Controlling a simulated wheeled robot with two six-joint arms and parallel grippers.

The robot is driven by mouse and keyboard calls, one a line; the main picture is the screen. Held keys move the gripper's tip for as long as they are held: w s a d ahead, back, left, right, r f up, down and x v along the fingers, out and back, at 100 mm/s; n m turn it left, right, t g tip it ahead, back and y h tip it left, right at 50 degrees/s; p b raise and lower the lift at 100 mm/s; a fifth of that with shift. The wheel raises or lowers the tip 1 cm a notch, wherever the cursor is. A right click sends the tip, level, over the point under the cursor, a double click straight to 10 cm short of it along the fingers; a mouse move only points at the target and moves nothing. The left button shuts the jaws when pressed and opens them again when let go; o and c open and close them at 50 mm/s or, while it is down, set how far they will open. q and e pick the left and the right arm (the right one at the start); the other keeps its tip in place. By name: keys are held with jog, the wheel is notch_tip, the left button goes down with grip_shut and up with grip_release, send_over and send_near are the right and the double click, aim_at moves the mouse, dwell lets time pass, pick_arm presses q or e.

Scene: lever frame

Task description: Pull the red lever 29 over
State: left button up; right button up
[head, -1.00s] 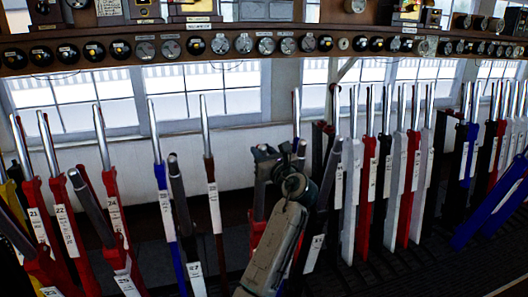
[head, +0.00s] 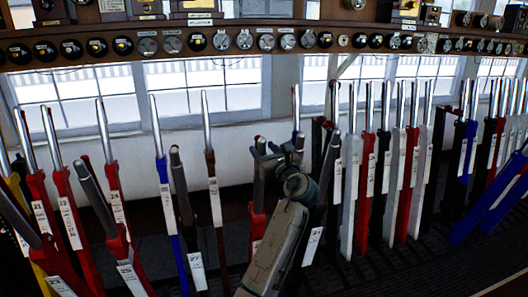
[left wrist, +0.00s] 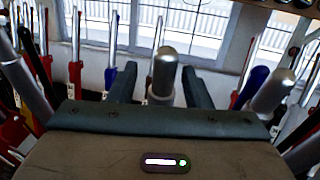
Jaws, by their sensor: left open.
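A red lever (head: 257,223) stands near the middle of the head view, partly hidden by my left arm and gripper. Its number cannot be read, so I cannot confirm that it is lever 29. My left gripper (head: 278,150) is at the height of the lever handles there. In the left wrist view my left gripper (left wrist: 157,78) has its two dark fingers apart. A grey metal handle (left wrist: 163,75) with a rounded top stands between them, with a visible gap on each side. My right gripper is not in view.
Red levers numbered in the twenties (head: 66,205) stand at the left, some leaning forward. A blue lever (head: 166,195) and a brown one (head: 213,190) stand nearer. White, red and black levers crowd the right (head: 348,195). A shelf with round knobs (head: 195,42) runs above.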

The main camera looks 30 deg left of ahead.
pick_arm(q)
jog(key=b+v, duration=0.3)
jog(key=v, duration=0.8)
jog(key=shift+s+r, duration=0.15)
jog(key=shift+r, duration=0.05)
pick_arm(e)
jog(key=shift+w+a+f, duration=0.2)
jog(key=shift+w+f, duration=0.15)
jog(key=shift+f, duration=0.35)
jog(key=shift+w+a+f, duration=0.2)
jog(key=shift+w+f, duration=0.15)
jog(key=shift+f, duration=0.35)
pick_arm(q)
jog(key=shift+a, duration=0.2)
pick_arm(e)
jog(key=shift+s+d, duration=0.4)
